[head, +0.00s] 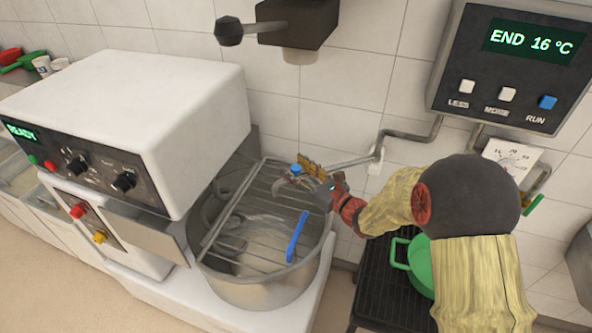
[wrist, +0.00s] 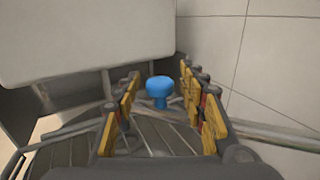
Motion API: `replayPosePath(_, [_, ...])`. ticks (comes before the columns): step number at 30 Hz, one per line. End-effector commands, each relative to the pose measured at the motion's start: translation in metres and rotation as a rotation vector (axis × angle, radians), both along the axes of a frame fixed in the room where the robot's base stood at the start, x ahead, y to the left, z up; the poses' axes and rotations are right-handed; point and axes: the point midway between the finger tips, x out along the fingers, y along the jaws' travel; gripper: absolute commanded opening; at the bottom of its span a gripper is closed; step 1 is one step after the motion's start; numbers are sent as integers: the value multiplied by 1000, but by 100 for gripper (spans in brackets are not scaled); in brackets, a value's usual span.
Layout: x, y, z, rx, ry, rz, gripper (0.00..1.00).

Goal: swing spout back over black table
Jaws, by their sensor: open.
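The spout (head: 350,163) is a thin metal pipe that runs left from a wall fitting. Its end, with a blue knob (head: 295,169), is over the metal mixer bowl. My gripper (head: 305,178) is at that end, above the bowl's wire guard. In the wrist view the blue knob (wrist: 160,90) stands between the open fingers of my gripper (wrist: 160,100), with a gap on each side. The black table (head: 370,285) is slatted and stands right of the bowl, partly hidden by my arm. A green pot (head: 419,262) is on it.
The mixer bowl (head: 262,290) has a wire guard and a blue handle (head: 297,236). The white mixer housing (head: 140,105) rises close on the left. A control box (head: 515,65) reading END 16 °C is on the wall. A dark wall bracket (head: 298,22) is above.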

Motion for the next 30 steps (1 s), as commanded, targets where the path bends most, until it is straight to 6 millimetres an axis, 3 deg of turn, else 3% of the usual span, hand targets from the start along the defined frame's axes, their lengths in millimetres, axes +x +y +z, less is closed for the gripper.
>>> replayPosePath(8, [1, 1, 1, 0, 0, 0, 41])
replayPosePath(30, [1, 1, 1, 0, -1, 0, 0])
